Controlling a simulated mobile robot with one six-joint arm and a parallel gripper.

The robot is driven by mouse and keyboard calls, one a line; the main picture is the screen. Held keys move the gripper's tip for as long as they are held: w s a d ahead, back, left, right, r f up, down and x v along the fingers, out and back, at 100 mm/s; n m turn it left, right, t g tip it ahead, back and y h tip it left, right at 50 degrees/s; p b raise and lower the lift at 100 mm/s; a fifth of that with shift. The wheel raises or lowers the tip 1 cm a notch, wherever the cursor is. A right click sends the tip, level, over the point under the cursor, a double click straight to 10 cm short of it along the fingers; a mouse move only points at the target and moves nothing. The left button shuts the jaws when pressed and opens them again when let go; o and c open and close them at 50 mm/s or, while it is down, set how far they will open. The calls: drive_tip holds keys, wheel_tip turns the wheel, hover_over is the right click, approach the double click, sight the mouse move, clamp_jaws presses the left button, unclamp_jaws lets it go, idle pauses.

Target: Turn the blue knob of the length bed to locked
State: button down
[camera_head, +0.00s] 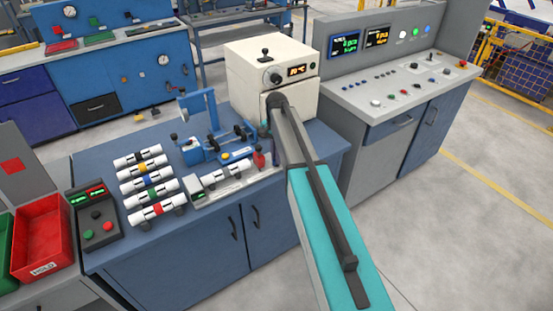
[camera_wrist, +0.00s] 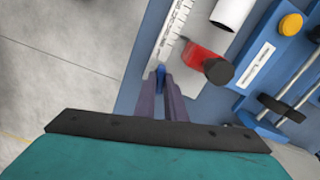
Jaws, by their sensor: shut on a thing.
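The length bed is a pale grey rail with a ruled scale, seen in the wrist view (camera_wrist: 172,32) and on the blue bench in the head view (camera_head: 205,200). The small blue knob (camera_wrist: 161,69) shows at the bed's edge, between my fingertips. My gripper (camera_wrist: 160,78) is shut on it; the fingers cover most of the knob. I cannot tell which way the knob is turned. In the head view my arm hides the fingers and the knob. A red stop with a dark round knob (camera_wrist: 205,62) stands just right of my fingers.
A white pipe (camera_wrist: 232,12) lies on the bed. A blue fixture with a yellow button (camera_wrist: 291,24) and metal rods is close on the right. Several banded white pipes (camera_head: 148,187) lie to the left. A cream oven-like box (camera_head: 255,58) stands behind. Open floor lies in front.

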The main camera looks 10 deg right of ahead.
drive_tip(key=shift+m+b, duration=0.35)
drive_tip(key=shift+m, duration=1.15)
drive_tip(key=c, duration=1.8)
unclamp_jaws()
drive_tip(key=shift+r, duration=0.1)
drive_tip(key=shift+r+b, duration=1.7)
drive_tip(key=shift+r, duration=5.1)
drive_tip(key=shift+s+f, duration=0.1)
